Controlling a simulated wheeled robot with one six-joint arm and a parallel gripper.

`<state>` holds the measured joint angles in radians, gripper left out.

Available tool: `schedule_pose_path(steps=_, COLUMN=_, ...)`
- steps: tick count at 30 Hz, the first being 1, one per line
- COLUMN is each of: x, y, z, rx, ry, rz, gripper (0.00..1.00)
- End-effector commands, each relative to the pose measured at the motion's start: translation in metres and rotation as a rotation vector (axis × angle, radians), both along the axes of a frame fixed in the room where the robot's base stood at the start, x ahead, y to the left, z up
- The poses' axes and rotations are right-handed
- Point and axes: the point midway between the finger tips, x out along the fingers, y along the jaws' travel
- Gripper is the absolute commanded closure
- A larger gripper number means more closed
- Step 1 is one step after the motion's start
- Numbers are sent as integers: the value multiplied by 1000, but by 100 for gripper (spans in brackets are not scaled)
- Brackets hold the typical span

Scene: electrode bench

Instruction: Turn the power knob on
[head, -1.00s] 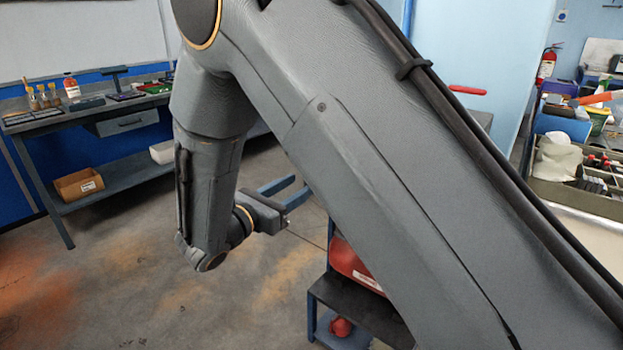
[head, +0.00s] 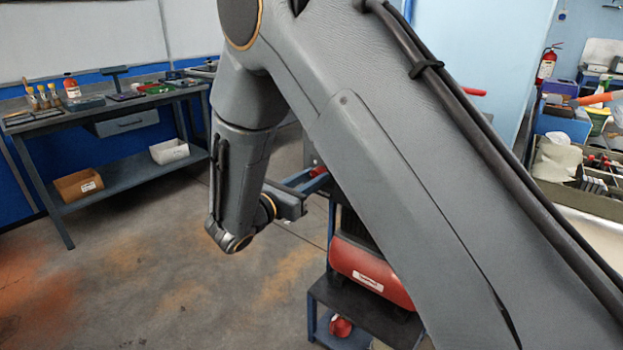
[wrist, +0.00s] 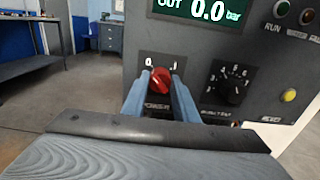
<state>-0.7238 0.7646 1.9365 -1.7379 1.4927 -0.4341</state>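The red power knob (wrist: 161,80) is on a dark grey panel, below the marks 0 and 1, with a partly hidden label under it. Its pointer direction is hard to tell. My gripper (wrist: 160,88) is open, with one blue finger on each side of the knob and the tips close to the panel. I see no clear contact with the knob. In the head view, my gripper (head: 312,180) reaches the machine, and a small red part (head: 318,171) shows at its fingertips. My arm hides most of the panel there.
A black numbered dial (wrist: 232,88) sits right of the knob. A green display (wrist: 204,10) reads OUT 0.0 bar, with a yellow button (wrist: 289,95) at the far right. A red tank (head: 368,270) is below my gripper. A workbench (head: 110,112) stands at the left, with clear floor between.

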Motion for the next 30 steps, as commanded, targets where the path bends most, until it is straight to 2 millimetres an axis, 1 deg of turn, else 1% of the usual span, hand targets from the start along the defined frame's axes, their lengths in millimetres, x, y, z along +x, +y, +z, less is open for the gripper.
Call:
schedule_pose_path(steps=8, x=0, y=1, z=0, rx=18, ry=-14, rz=1, gripper=96)
schedule_pose_path(steps=14, x=0, y=1, z=-1, rx=89, ry=-70, rz=2, gripper=96)
schedule_pose_path(steps=30, x=1, y=1, z=-2, rx=470, ry=-365, rz=3, gripper=96)
